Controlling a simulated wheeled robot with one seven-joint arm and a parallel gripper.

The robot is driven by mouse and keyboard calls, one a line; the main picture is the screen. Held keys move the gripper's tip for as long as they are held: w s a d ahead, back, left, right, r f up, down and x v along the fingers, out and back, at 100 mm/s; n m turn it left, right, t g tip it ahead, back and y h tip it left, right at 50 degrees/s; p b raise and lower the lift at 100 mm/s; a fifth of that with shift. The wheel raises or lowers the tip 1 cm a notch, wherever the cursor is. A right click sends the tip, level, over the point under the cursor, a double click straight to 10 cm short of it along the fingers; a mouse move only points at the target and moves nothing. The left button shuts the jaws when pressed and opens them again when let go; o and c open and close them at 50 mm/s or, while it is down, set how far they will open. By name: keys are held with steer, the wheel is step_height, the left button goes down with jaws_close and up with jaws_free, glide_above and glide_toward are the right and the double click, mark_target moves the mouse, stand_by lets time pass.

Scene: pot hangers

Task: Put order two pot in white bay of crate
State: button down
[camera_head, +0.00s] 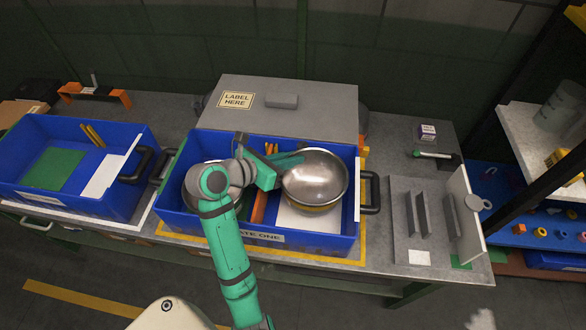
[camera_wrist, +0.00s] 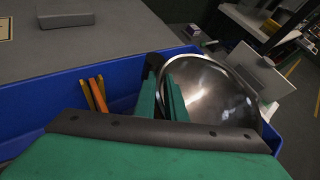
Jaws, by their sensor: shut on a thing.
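A shiny steel pot (camera_head: 316,180) is over the white bay (camera_head: 307,219) in the right part of the blue crate labelled "CRATE ONE" (camera_head: 330,243). My gripper (camera_head: 290,160) is shut on the pot's left side. In the wrist view the green fingers (camera_wrist: 163,100) meet the rim of the pot (camera_wrist: 212,92). I cannot tell whether the pot touches the bay floor. Another round metal pot (camera_head: 190,178) shows in the left part of this crate, partly hidden by my arm.
Orange and yellow dividers (camera_head: 261,203) stand mid-crate. A second blue crate (camera_head: 85,203) with green and white bays stands to the left. A grey lidded box (camera_head: 318,105) is behind. A rack with grey plates (camera_head: 420,215) stands to the right.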

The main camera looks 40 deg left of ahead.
mark_target(291, 170)
steer(key=shift+f, duration=2.5)
steer(key=c, duration=1.8)
jaws_free()
steer(key=shift+r, duration=0.4)
steer(key=v, duration=1.2)
steer(key=shift+s+r, duration=0.1)
